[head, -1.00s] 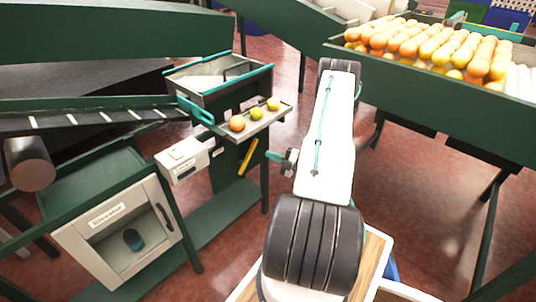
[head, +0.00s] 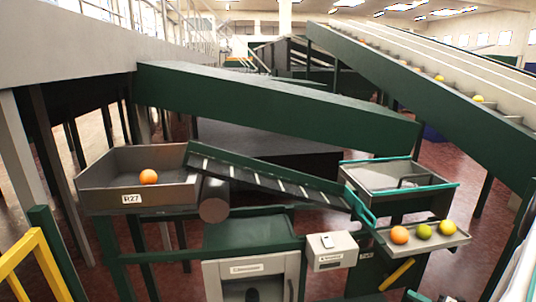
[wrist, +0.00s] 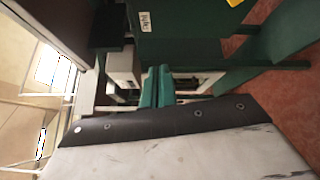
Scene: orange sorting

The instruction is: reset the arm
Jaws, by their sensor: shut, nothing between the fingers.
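My gripper (wrist: 158,87) shows in the wrist view as two teal fingers side by side, shut with nothing between them. A large pale surface with a dark bolted edge fills the lower part of that view. In the head view, part of my white arm shows at the right edge, and a small teal tip shows at the bottom right. The rest of the arm is out of that view.
An orange (head: 148,177) lies in the R27 bin (head: 105,190). Three fruits, including a green one (head: 423,231), sit on a small tray (head: 455,240) at right. A white box (head: 332,250), a cabinet (head: 225,285), a chute (head: 270,181) and green conveyors (head: 270,105) stand around.

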